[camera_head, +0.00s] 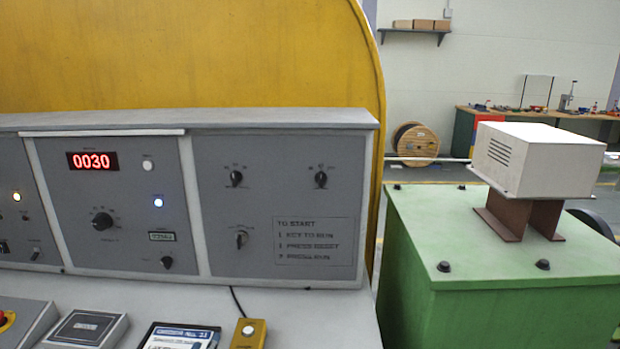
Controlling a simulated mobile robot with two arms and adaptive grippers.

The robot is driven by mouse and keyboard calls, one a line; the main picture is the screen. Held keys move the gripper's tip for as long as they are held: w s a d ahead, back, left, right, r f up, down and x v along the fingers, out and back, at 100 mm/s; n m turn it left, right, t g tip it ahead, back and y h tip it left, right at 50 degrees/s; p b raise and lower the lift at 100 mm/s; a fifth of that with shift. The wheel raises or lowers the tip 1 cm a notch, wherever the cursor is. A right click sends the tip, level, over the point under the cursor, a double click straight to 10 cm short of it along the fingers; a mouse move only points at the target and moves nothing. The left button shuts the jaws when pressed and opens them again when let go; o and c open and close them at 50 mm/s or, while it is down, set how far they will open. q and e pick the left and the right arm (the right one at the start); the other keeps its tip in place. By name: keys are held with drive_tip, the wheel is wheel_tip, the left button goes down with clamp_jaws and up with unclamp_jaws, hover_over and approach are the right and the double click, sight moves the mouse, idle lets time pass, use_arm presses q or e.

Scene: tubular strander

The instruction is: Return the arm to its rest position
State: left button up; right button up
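Neither of my grippers shows in the head view, and no part of my arms is visible. In front of me is the grey control panel (255,205) of the strander. A blue-white lamp (158,202) glows below and to the right of the display, and a yellowish lamp (17,197) glows at the far left. A printed start list (315,241) is on the right panel section, below black rotary knobs (321,179) and beside a key-type switch (241,239).
The desk ledge (300,320) carries a yellow box with a white button (248,334), a dark labelled device (180,337) and a grey box (86,328). A yellow guard (190,50) rises behind. A green cabinet (480,290) with a white box (538,158) stands at right.

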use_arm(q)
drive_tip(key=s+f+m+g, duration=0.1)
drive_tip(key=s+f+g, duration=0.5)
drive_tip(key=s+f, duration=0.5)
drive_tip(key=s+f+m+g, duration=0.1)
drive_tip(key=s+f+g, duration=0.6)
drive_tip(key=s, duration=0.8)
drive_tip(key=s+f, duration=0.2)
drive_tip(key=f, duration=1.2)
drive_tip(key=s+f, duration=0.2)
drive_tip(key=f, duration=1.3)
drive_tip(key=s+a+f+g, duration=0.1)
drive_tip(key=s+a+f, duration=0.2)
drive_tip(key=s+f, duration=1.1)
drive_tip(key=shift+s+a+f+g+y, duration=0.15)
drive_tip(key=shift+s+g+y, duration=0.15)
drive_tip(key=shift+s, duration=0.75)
